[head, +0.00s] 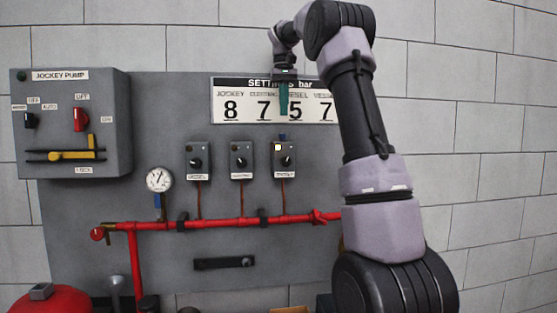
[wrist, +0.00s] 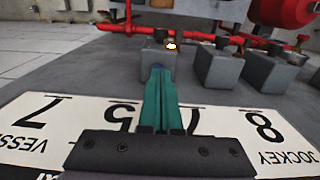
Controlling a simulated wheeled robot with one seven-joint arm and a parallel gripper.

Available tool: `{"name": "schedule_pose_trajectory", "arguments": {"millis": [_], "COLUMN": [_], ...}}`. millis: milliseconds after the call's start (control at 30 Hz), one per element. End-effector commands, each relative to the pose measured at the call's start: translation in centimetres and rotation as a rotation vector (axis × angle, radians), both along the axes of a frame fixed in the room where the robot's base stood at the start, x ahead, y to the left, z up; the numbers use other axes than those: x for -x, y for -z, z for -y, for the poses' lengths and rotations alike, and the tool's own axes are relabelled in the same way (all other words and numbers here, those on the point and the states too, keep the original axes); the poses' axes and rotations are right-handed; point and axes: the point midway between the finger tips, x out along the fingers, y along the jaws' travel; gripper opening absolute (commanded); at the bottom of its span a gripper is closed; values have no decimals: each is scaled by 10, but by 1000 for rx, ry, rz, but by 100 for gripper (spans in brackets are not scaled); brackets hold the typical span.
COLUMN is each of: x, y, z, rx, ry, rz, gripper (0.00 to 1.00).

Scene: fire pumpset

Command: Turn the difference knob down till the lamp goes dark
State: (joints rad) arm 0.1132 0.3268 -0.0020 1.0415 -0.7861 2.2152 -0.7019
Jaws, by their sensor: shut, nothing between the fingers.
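The right grey switch box (head: 284,160) has a round black dial and a lit, pale yellow lamp (head: 278,147) at its upper left. A small dark blue piece (head: 282,136) stands on its top, perhaps the knob; its label is unreadable. My gripper (head: 283,112) points down above this box, in front of the settings board, with teal fingers together and empty. A gap shows between the fingertips and the blue piece. In the wrist view, the fingers (wrist: 158,90) reach towards the same box (wrist: 155,65), its lamp (wrist: 171,46) glowing; blue shows at their tips.
Two similar boxes, middle (head: 241,160) and left (head: 196,161), stand beside it. The settings board (head: 222,88) is behind my gripper. A red pipe (head: 220,223) runs below, with a gauge (head: 159,180) at left. The jockey pump panel (head: 108,110) juts out far left.

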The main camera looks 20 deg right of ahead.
Motion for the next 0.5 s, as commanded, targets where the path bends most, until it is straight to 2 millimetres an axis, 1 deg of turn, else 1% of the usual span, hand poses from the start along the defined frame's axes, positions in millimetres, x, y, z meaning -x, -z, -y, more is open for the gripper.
{"name": "schedule_pose_trajectory", "arguments": {"millis": [167, 500], "x": [0, 0], "y": [13, 55], "z": [0, 0], "rx": [0, 0], "ry": [0, 0], "rz": [-3, -3], "gripper": [0, 0]}}
